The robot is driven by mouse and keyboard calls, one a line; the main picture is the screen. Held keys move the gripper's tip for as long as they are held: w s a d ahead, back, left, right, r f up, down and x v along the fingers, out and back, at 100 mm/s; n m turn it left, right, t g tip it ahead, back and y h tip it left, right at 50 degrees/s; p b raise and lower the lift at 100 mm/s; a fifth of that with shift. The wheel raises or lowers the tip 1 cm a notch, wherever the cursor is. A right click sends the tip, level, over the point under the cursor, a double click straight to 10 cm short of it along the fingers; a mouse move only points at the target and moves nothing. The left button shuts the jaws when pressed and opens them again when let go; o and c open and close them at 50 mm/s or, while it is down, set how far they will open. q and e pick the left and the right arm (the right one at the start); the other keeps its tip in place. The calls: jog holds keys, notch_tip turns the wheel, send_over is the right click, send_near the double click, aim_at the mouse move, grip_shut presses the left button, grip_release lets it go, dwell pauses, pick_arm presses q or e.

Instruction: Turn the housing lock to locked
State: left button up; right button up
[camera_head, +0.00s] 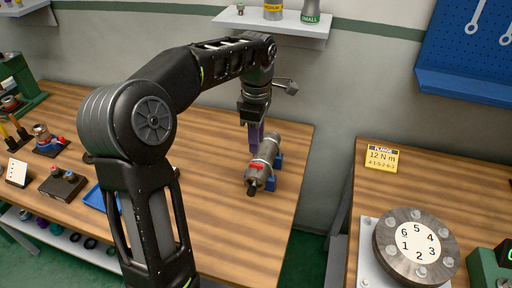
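The housing looks to be the grey metal cylinder (264,156) with a red mark (258,165) on its upper side, lying in blue supports (271,183) near the right end of the left bench. A dark stub sticks out of its near end. My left gripper (253,138) points down at the far left part of the cylinder. A purple piece shows at its tip; I cannot tell whether it is the fingers or something held, nor whether it touches the cylinder. The lock's setting is too small to read. My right gripper is out of view.
The right bench carries a round numbered flange (416,246) and a yellow torque card (382,157). A wall shelf (270,22) is above and behind my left arm. Small parts, a blue tray (95,198) and a black block (62,185) stand on the left. Wood in front of the housing is clear.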

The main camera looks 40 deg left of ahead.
aim_at(257, 164)
pick_arm(q)
jog(key=shift+s+d+r, duration=0.15)
jog(key=shift+s+d, duration=0.05)
jog(key=shift+w+a+f, duration=0.1)
jog(key=shift+f, duration=0.55)
notch_tip(257, 164, down, 7)
jog(key=shift+r+p, duration=0.15)
jog(key=shift+p, duration=0.6)
jog(key=shift+c, duration=0.3)
grip_shut()
